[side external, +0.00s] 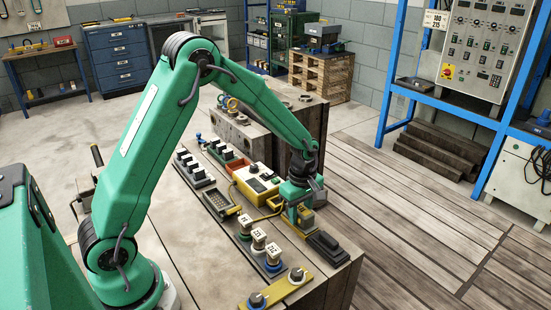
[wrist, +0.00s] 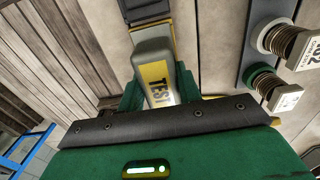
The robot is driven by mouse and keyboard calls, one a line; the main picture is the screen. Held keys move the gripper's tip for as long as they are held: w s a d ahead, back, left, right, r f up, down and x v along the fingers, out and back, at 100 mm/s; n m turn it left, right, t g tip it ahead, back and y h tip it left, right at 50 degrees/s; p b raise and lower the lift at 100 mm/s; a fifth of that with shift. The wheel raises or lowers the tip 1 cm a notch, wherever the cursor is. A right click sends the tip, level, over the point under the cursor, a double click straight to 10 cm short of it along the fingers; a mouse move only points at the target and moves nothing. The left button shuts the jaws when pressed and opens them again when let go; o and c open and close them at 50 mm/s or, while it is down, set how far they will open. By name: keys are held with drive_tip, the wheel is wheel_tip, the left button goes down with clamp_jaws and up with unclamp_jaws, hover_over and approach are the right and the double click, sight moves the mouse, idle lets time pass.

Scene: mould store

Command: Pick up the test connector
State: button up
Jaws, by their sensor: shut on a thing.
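The test connector (wrist: 152,62) is a grey, rounded block with a yellow face lettered TEST in the wrist view. My gripper (wrist: 158,97) is shut on it, with a green jaw against each side. In the side external view my gripper (side external: 303,218) is low over the right edge of the bench, beside the yellow tester box (side external: 258,182). The connector is mostly hidden by the jaws there. I cannot tell whether it touches the surface below.
A black block (side external: 327,244) lies close in front of my gripper. Numbered tagged plugs (side external: 259,240) stand to its left. A yellow bar with two knobs (side external: 276,291) is at the bench's front. A yellow cable (side external: 262,216) runs near the gripper.

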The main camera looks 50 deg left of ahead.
sight(301, 208)
drive_tip(key=shift+r, duration=0.45)
wheel_tip(301, 208, up, 3)
drive_tip(key=shift+r, duration=0.1)
drive_tip(key=s+d+r, duration=0.6)
drive_tip(key=d+r, duration=0.1)
drive_tip(key=d, duration=0.3)
drive_tip(key=shift+w, duration=0.1)
idle(0.4)
